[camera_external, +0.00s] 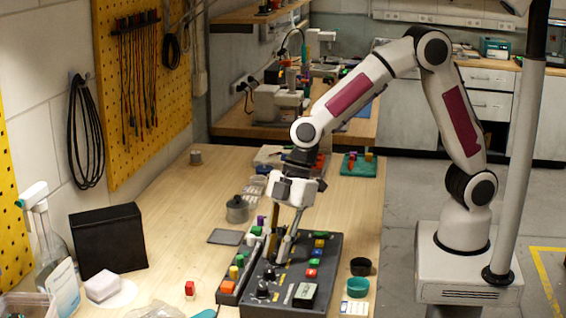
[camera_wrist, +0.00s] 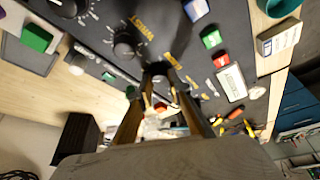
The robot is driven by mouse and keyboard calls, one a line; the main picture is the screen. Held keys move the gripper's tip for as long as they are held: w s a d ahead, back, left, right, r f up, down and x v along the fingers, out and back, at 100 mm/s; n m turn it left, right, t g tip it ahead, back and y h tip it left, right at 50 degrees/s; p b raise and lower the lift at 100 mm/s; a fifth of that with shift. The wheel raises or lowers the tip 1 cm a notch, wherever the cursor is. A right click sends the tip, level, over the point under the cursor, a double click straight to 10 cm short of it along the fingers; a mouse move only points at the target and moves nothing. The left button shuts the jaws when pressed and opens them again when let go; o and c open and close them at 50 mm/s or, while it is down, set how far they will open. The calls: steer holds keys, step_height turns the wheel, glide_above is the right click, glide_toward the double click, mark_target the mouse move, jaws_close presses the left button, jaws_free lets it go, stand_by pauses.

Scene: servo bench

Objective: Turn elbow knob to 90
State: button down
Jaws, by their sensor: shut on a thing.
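The dark control panel (camera_external: 334,262) lies on the wooden bench, with its row of dark knobs near my fingertips. My gripper (camera_external: 279,256) points down at the panel. In the wrist view my gripper (camera_wrist: 157,88) is shut on a dark knob (camera_wrist: 157,70), the last of the row. The fingers hide much of this knob and its scale. Another knob (camera_wrist: 125,46) stands free beside it.
Colored buttons, including red (camera_external: 311,273), and a display (camera_external: 304,294) sit right of the knobs. A strip with colored blocks (camera_external: 227,287) lies along the panel's left side. A teal cup (camera_external: 358,287) and a black cup (camera_external: 361,267) stand right.

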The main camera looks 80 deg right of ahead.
steer(key=shift+w+n+g, duration=0.1)
steer(key=shift+n+g, duration=0.6)
steer(key=shift+n, duration=1.3)
steer(key=shift+n+g, duration=0.7)
steer(key=shift+n, duration=1)
steer(key=c, duration=1.9)
jaws_free()
steer(key=shift+m+y, duration=0.3)
steer(key=shift+m, duration=0.1)
